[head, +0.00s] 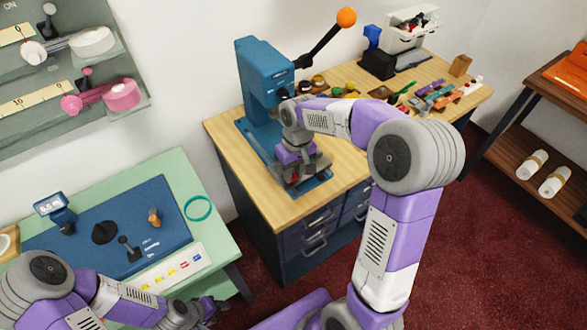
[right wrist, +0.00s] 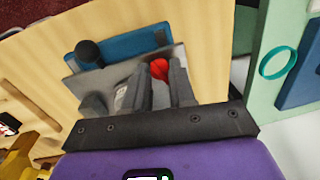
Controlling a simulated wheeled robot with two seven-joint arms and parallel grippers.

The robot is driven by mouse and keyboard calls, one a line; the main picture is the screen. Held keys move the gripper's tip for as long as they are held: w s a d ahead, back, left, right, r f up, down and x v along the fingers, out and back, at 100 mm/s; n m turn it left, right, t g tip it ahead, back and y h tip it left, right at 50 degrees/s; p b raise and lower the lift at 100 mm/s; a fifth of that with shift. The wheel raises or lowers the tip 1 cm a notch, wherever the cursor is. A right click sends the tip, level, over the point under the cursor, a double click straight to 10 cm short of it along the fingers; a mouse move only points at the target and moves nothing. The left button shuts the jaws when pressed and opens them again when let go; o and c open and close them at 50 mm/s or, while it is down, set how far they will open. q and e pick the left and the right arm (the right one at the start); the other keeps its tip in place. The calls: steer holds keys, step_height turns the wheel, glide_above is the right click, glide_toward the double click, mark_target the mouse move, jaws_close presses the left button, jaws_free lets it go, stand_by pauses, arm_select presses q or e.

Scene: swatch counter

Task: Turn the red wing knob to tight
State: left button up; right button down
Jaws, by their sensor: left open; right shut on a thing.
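The red wing knob (right wrist: 159,69) shows between the fingers of my right gripper (right wrist: 158,84) in the right wrist view. The right gripper is shut on it, and the fingers hide much of the knob. In the head view my right gripper (head: 303,170) points down at the base of the blue press (head: 262,85), and only a trace of red shows there. My left gripper (head: 205,309) is open at the bottom of the head view, beside the green table and away from the knob. I cannot read any tight mark.
The press stands on a wooden counter (head: 232,150), with its orange-tipped lever (head: 346,17) raised. Small coloured items lie farther right on the counter. A green table (head: 180,172) with a blue panel (head: 150,195) and a teal ring (head: 198,208) is at the left.

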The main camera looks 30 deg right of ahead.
mark_target(294, 176)
steer(key=shift+a+m, duration=0.1)
steer(key=shift+m, duration=0.2)
stand_by(0.4)
steer(key=c, duration=1.2)
jaws_free()
steer(key=shift+r, duration=0.1)
steer(key=r, duration=0.2)
steer(key=r+p, duration=0.1)
steer(key=r, duration=0.2)
steer(key=r+p, duration=0.1)
steer(key=r, duration=0.1)
steer(key=shift+d+r, duration=0.15)
steer(key=shift+d, duration=0.15)
